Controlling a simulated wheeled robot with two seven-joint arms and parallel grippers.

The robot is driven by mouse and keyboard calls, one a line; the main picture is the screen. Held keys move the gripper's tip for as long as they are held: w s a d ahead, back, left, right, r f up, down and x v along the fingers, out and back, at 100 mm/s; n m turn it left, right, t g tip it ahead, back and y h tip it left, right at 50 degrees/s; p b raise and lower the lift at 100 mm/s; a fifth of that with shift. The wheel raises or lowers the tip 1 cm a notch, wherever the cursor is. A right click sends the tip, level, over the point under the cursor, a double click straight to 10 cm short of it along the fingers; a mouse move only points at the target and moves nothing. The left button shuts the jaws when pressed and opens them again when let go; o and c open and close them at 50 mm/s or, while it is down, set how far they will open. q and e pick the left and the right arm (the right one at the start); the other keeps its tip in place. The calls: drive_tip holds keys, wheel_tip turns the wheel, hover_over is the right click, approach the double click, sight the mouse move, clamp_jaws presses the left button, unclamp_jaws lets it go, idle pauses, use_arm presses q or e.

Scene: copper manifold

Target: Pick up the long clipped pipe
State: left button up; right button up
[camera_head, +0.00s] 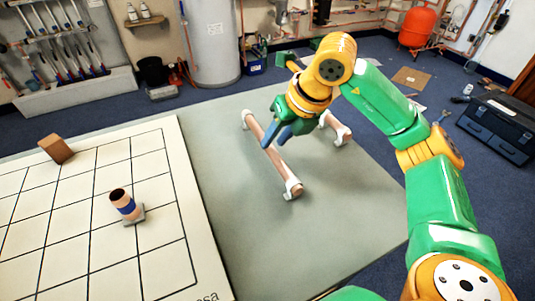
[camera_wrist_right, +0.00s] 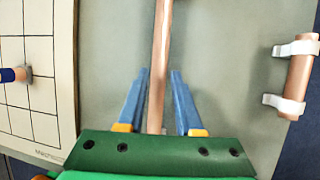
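The long clipped pipe (camera_head: 279,164) is a copper tube with a white clip near each end, lying on the grey-green table top. My right gripper (camera_head: 282,138) is over its middle, pointing down. In the right wrist view the long pipe (camera_wrist_right: 161,40) runs between the two blue fingers of the right gripper (camera_wrist_right: 160,73). The fingers stand apart, one on each side, with a gap to the pipe. The clips of the long pipe are out of the wrist view. My left gripper is not in view.
A shorter clipped pipe (camera_head: 335,127) lies to the right; it also shows in the right wrist view (camera_wrist_right: 298,73). A white gridded board (camera_head: 170,240) at the left bears a copper piece with a blue band (camera_head: 126,206) and a brown block (camera_head: 56,149). The table's front is clear.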

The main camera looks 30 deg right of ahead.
drive_tip(key=x, duration=0.4)
drive_tip(key=shift+w+a+f, duration=0.1)
drive_tip(key=shift+w+f, duration=0.1)
clamp_jaws()
